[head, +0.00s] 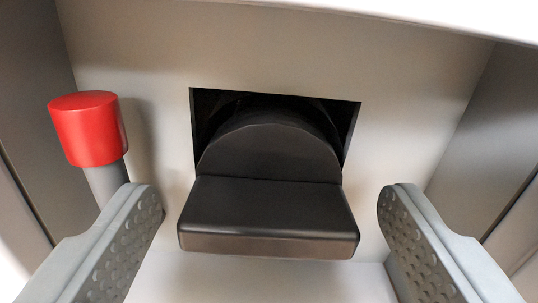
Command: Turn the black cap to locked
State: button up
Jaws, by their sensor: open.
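The black cap (268,212) is in the middle of the head view. It has a wide, flat grip bar that lies level across the picture, with a rounded black part behind it. It sits in a dark square opening in a pale panel. My gripper (270,205) is open, with one grey dimpled finger on each side of the cap. Gaps show between both fingers and the cap's ends, and neither finger seems to touch it. No lock marking is visible.
A red knob (88,129) on a grey stem stands at the left, close behind my left finger. The pale panel (400,120) is bare right of the opening. Grey side walls (490,150) bound the recess left and right, and a white edge (430,20) runs along the top.

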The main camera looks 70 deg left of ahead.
jog(key=shift+w+a, duration=0.2)
jog(key=shift+a, duration=0.35)
jog(key=c, duration=1)
jog(key=shift+o, duration=0.2)
jog(key=shift+m, duration=0.6)
jog(key=o, duration=1)
jog(key=shift+c, duration=0.2)
jog(key=shift+d, duration=0.1)
jog(key=v, duration=1.7)
jog(key=shift+s+d, duration=0.1)
jog(key=shift+d, duration=0.1)
